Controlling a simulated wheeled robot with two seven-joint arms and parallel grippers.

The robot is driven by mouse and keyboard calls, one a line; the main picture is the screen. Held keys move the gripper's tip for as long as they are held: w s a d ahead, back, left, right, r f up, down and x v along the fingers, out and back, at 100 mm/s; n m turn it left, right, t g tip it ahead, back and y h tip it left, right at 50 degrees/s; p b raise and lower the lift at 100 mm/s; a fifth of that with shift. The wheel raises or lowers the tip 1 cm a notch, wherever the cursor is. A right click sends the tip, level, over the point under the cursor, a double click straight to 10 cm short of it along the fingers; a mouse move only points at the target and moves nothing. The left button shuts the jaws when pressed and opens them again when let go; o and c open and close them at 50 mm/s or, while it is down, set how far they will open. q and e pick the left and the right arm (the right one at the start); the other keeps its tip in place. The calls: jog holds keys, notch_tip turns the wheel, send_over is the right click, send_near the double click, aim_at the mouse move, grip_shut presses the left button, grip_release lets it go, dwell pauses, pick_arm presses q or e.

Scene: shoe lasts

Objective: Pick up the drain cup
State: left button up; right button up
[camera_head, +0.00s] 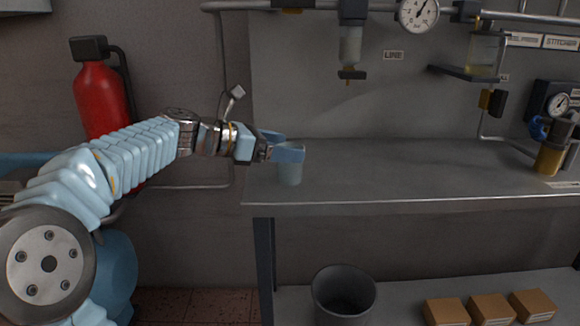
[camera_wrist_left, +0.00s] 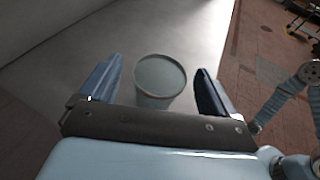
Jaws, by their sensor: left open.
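The drain cup (camera_head: 290,173) is a small pale grey-blue cup standing upright on the grey bench near its left end. My left gripper (camera_head: 285,146) is open at the cup's upper part, with one finger in front of it and the other behind in the head view. In the left wrist view the cup (camera_wrist_left: 160,80) sits between the two spread fingers of the left gripper (camera_wrist_left: 155,88), with visible gaps on both sides. I look into its open, round rim. The lower part of the cup is partly hidden by the gripper body in the wrist view. My right gripper is not seen in the head view.
The bench (camera_head: 400,170) is clear to the right of the cup. A filter bowl (camera_head: 350,45) hangs from the pipe above. A grey bin (camera_head: 343,292) and several cardboard boxes (camera_head: 490,308) stand below. A red extinguisher (camera_head: 100,98) hangs at left.

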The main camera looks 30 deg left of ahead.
pick_arm(q)
jog(key=x, duration=0.4)
jog(key=shift+f, duration=0.15)
jog(key=c, duration=1)
